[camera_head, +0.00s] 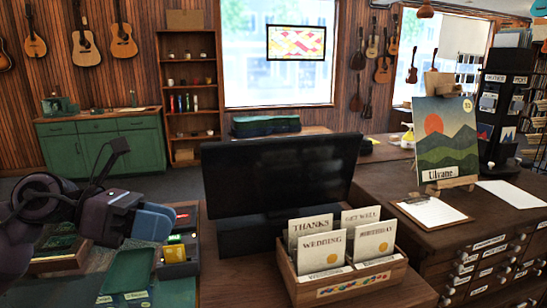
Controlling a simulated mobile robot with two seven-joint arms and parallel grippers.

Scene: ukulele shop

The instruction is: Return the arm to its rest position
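My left arm comes in from the left edge, with its dark purple links bent over the counter. My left gripper (154,221) has blue fingertips pointing right, above the counter at the lower left. It is seen from the side, and the fingertips overlap, so the gap between them cannot be judged. I see nothing hanging from it. Just below and right of it is a dark card terminal or till device (179,254) with a yellow part. My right arm and gripper are not in view.
A black monitor (278,178) stands right of the gripper. A wooden card box (347,281) is in front of it. A painting on an easel (445,140) and a clipboard (432,211) are on the right cabinet.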

